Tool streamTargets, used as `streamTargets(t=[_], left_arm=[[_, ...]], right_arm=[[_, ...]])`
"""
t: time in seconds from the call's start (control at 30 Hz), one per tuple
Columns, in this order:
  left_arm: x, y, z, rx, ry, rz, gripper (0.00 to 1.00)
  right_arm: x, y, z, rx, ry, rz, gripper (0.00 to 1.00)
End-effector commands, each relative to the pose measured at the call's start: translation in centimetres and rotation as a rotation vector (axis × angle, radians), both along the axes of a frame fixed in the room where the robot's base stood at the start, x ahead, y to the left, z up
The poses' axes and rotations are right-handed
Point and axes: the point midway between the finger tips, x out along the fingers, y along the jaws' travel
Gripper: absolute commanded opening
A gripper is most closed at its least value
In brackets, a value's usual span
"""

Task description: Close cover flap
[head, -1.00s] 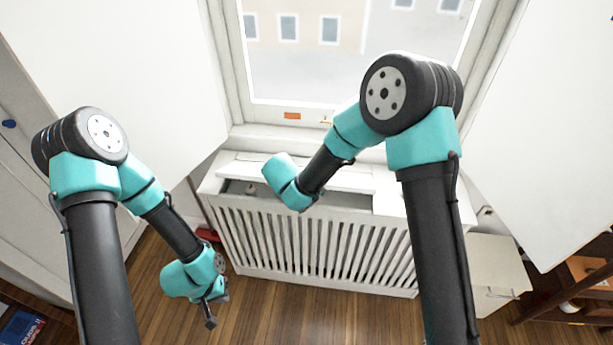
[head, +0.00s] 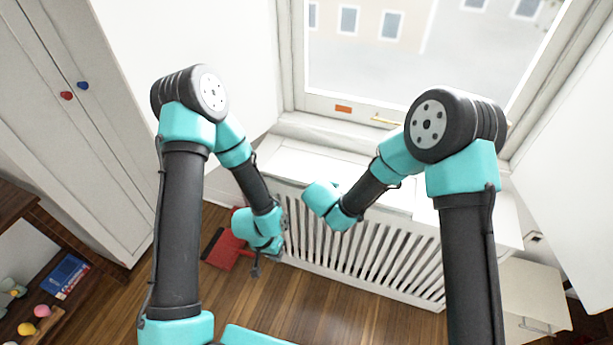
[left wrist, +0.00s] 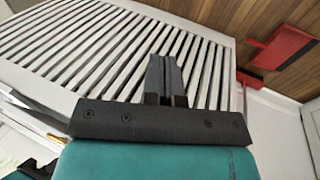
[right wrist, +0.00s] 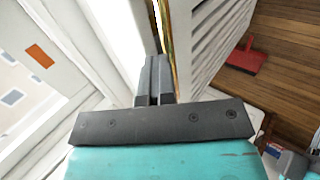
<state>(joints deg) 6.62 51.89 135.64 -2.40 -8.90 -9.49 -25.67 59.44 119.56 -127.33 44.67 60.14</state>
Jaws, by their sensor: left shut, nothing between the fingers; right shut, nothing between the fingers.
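The white slatted radiator cover (head: 345,255) stands under the window. Its flap (head: 325,168) is a white panel on top, partly hidden by my right arm; its exact tilt is hard to tell. In the right wrist view a white panel edge (right wrist: 125,40), likely the flap, and the slatted front (right wrist: 205,40) have a narrow gap between them. My right gripper (right wrist: 155,62) is shut and empty at this gap; contact cannot be told. In the head view its fingers are hidden. My left gripper (head: 256,268) is shut and empty, low before the slats, which the left wrist view shows (left wrist: 90,45).
A red dustpan (head: 222,250) lies on the wooden floor left of the cover. A white cabinet (head: 535,295) stands at the right, a wardrobe (head: 70,130) at the left. A shelf with a blue box (head: 65,275) is at lower left. The floor before the cover is clear.

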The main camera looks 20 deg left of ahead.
Motion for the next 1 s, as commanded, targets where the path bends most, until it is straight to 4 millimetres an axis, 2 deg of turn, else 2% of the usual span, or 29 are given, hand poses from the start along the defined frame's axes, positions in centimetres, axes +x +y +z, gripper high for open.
streamTargets(t=[0.03,0.27,0.47,0.77,1.0], left_arm=[[1.6,-0.2,0.2,0.001,-0.016,-0.063,0.0],[8.3,-0.9,1.9,0.012,-0.059,-0.4,0.0],[13.9,-1.3,4.8,0.032,-0.09,-0.687,0.0],[21.7,-1.4,11.6,0.074,-0.11,-1.09,0.0],[26.6,-1.4,19.0,0.112,-0.096,-1.38,0.0]], right_arm=[[0.0,0.0,0.0,0.0,0.0,0.0,0.0],[0.0,0.0,0.0,0.0,0.0,0.0,0.0],[0.0,0.0,0.0,0.0,0.0,0.0,0.0],[0.0,0.0,0.0,0.0,0.0,0.0,0.0],[0.0,0.0,0.0,0.0,0.0,0.0,0.0]])
